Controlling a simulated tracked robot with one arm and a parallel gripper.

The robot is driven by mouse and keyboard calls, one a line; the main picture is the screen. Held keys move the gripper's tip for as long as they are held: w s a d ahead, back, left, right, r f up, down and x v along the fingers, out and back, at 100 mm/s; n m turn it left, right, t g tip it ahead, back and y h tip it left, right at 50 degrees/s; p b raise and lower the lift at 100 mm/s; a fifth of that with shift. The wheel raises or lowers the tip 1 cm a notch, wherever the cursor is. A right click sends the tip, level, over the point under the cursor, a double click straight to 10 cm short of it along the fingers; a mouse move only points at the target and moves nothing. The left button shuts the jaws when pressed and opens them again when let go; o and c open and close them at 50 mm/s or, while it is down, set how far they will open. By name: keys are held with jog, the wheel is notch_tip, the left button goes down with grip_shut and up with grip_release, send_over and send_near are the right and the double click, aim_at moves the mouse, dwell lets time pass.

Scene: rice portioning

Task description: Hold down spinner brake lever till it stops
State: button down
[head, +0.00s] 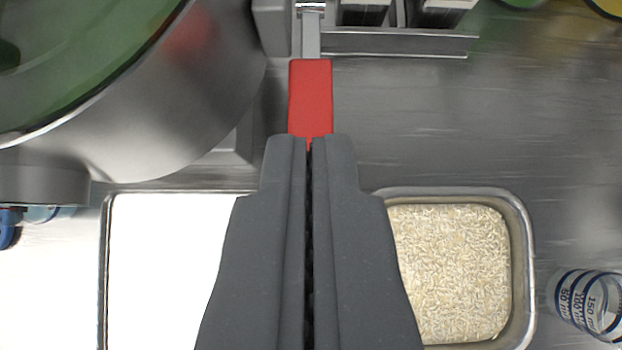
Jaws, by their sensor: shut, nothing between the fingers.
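The brake lever has a red grip (311,95) on a grey metal arm (311,38), at the top middle of the head view. The spinner is a large round metal bowl (195,95) with a green inside or lid, at the upper left. My gripper (310,140) is shut and empty. Its fingertips overlap the near end of the red grip in the picture. I cannot tell whether they touch it or are above it. The lower end of the grip is hidden by the fingertips. One still frame does not show whether the spinner turns.
A metal tray of rice (524,260) sits at the lower right, with a clear measuring cup (588,302) beside it. A white tray (165,270) lies at the lower left. A metal bracket (400,43) stands right of the lever.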

send_over(311, 98)
jog(key=s, duration=0.3)
notch_tip(311, 98, down, 6)
jog(key=shift+w+r+p, duration=0.15)
jog(key=shift+r+p, duration=0.1)
jog(key=shift+p, duration=0.1)
notch_tip(311, 98, down, 2)
jog(key=shift+f, duration=0.65)
jog(key=shift+f, duration=0.1)
